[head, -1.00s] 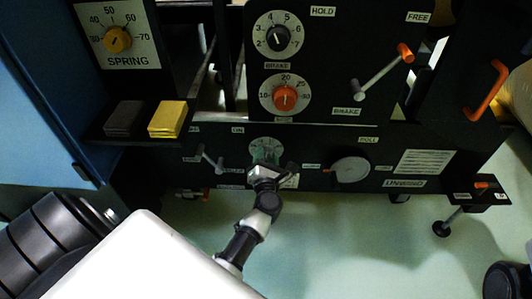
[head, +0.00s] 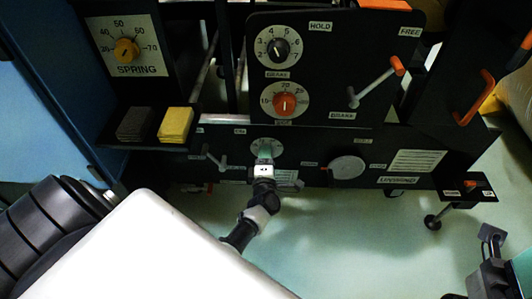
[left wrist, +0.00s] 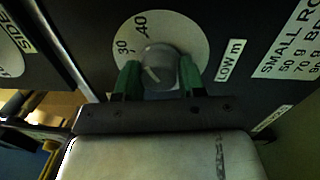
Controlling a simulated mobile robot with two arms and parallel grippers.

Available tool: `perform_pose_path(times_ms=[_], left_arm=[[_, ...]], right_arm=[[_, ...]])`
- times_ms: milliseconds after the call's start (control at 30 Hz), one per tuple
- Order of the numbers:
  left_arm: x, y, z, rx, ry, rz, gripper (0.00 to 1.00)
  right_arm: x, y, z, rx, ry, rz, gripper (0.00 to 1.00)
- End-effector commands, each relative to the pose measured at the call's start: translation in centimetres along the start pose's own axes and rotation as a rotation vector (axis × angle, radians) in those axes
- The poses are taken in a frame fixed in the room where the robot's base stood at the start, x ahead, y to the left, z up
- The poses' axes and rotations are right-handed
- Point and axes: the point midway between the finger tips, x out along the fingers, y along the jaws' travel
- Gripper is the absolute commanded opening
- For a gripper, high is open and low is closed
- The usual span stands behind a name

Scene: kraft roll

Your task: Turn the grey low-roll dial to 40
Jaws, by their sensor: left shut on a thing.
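The grey low-roll dial (left wrist: 158,66) sits on a round white scale marked 30 and 40, with a LOW label beside it. A short light pointer line shows on its knob; I cannot read its exact setting. My left gripper (left wrist: 158,80) has its green fingers on either side of the knob, shut on it. In the head view the left gripper (head: 265,156) covers the lower part of the dial's scale (head: 266,142) on the lower panel. Dark parts at the bottom right of the head view may be my right arm; its fingers are not clear.
Levers stand left (head: 214,160) and upper right (head: 376,82). A larger grey roll dial (head: 347,167) is to the right. Yellow (head: 175,123) and dark blocks lie on a ledge.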

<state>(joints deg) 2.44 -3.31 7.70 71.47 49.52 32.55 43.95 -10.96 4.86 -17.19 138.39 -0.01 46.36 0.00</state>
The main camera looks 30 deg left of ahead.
Motion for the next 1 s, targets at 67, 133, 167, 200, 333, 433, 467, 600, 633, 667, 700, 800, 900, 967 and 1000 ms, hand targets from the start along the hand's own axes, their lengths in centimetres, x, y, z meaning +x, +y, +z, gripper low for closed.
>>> perform_pose_path(times_ms=[67, 133, 167, 200, 333, 433, 467, 600, 633, 667, 700, 800, 900, 967, 1000], left_arm=[[-0.02, 0.12, 0.00, 0.044, -0.003, -0.001, 0.16], [-0.02, 0.10, -0.01, 0.074, -0.005, -0.001, 0.16], [-0.02, 0.10, -0.01, 0.086, -0.006, 0.000, 0.16], [-0.02, 0.09, -0.01, 0.101, -0.007, 0.000, 0.16], [-0.03, 0.01, -0.04, 0.133, -0.009, 0.000, 0.16], [-0.03, -0.02, -0.04, 0.148, -0.010, 0.000, 0.16], [-0.03, -0.02, -0.04, 0.150, -0.010, 0.000, 0.16], [-0.03, -0.05, -0.04, 0.156, -0.010, 0.000, 0.16], [-0.03, -0.05, -0.04, 0.156, -0.010, 0.000, 0.16], [-0.03, -0.05, -0.04, 0.156, -0.010, 0.000, 0.16], [-0.03, -0.05, -0.04, 0.155, -0.010, 0.000, 0.16], [-0.03, -0.05, -0.04, 0.155, -0.010, 0.000, 0.16], [-0.03, -0.04, -0.03, 0.154, -0.010, 0.000, 0.44], [-0.02, -0.04, -0.03, 0.154, -0.010, 0.000, 0.54], [-0.02, -0.03, -0.03, 0.154, -0.010, 0.000, 0.60]], right_arm=[[-0.01, -0.01, -0.10, 0.001, -0.012, 0.004, 0.45], [-0.12, -0.02, -0.19, 0.002, -0.016, 0.006, 0.45], [-0.17, -0.03, -0.22, 0.003, -0.019, 0.007, 0.45], [-0.24, -0.03, -0.25, 0.003, -0.022, 0.009, 0.45], [-0.37, -0.05, -0.32, 0.004, -0.028, 0.011, 0.45], [-0.42, -0.05, -0.36, 0.004, -0.030, 0.012, 0.45], [-0.43, -0.06, -0.37, 0.004, -0.031, 0.012, 0.45], [-0.46, -0.07, -0.38, 0.005, -0.031, 0.012, 0.45], [-0.47, -0.07, -0.39, 0.005, -0.031, 0.012, 0.45], [-0.47, -0.07, -0.39, 0.005, -0.031, 0.012, 0.45], [-0.48, -0.07, -0.39, 0.005, -0.031, 0.012, 0.45], [-0.48, -0.07, -0.39, 0.005, -0.031, 0.012, 0.45], [-0.49, -0.07, -0.39, 0.005, -0.031, 0.013, 0.45], [-0.49, -0.07, -0.39, 0.005, -0.031, 0.013, 0.45], [-0.50, -0.07, -0.39, 0.005, -0.031, 0.013, 0.45]])
